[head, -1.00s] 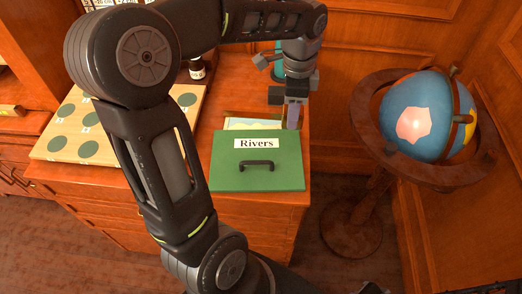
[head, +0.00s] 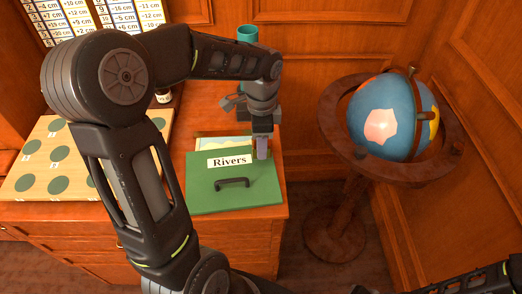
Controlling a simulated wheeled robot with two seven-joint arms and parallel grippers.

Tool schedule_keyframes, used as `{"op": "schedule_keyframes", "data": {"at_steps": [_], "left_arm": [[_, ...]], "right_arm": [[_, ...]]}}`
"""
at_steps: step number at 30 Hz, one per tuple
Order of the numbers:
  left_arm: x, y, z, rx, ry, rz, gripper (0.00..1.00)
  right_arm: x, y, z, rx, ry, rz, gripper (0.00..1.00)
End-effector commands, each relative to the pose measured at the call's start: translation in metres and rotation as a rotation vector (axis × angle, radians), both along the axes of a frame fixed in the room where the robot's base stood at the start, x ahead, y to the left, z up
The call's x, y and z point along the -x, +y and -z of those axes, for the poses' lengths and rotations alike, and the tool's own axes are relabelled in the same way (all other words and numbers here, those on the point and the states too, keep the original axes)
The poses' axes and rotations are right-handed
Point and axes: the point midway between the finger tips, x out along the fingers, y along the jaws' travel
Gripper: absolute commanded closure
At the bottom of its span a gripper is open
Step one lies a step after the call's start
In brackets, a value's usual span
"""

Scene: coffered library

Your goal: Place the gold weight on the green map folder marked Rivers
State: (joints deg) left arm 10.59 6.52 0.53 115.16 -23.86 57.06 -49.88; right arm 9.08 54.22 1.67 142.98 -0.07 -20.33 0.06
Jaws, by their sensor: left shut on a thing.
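The green map folder (head: 257,188) marked Rivers lies on the wooden cabinet top, its black handle towards me and papers showing at its far edge. My left gripper (head: 262,153) is at the folder's far right corner, pointing down. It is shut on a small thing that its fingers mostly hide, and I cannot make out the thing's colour. I cannot tell whether it touches the folder. I do not see the gold weight elsewhere. Part of my right arm shows at the bottom right, but its gripper is out of view.
A light wooden board (head: 20,187) with several dark green discs lies left of the folder, partly behind my left arm. A teal cup (head: 247,34) and a small dark bottle (head: 164,97) stand farther back. A globe (head: 392,115) on a wooden stand is right of the cabinet.

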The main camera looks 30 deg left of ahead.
Motion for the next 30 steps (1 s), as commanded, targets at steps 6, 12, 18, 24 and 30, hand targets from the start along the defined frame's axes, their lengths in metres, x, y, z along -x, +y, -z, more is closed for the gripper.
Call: {"op": "schedule_keyframes", "data": {"at_steps": [6, 12, 18, 24, 30], "left_arm": [[0.001, 0.000, 0.014, 0.001, 0.003, 0.001, 1.00], [0.000, 0.000, 0.036, 0.000, 0.000, 0.002, 1.00], [0.000, 0.000, 0.037, 0.000, -0.002, 0.001, 1.00], [0.000, 0.000, 0.041, 0.000, 0.000, 0.001, 0.59], [0.000, 0.000, 0.040, 0.000, 0.000, 0.001, 0.43]], "right_arm": [[0.000, 0.000, -0.001, 0.000, 0.000, 0.000, 1.00], [0.000, 0.000, -0.002, 0.000, 0.000, 0.000, 1.00], [0.000, 0.000, -0.002, 0.000, 0.000, 0.000, 1.00], [0.000, 0.000, 0.001, 0.000, 0.000, 0.000, 1.00], [0.000, 0.000, 0.000, 0.000, 0.000, 0.000, 1.00]]}}
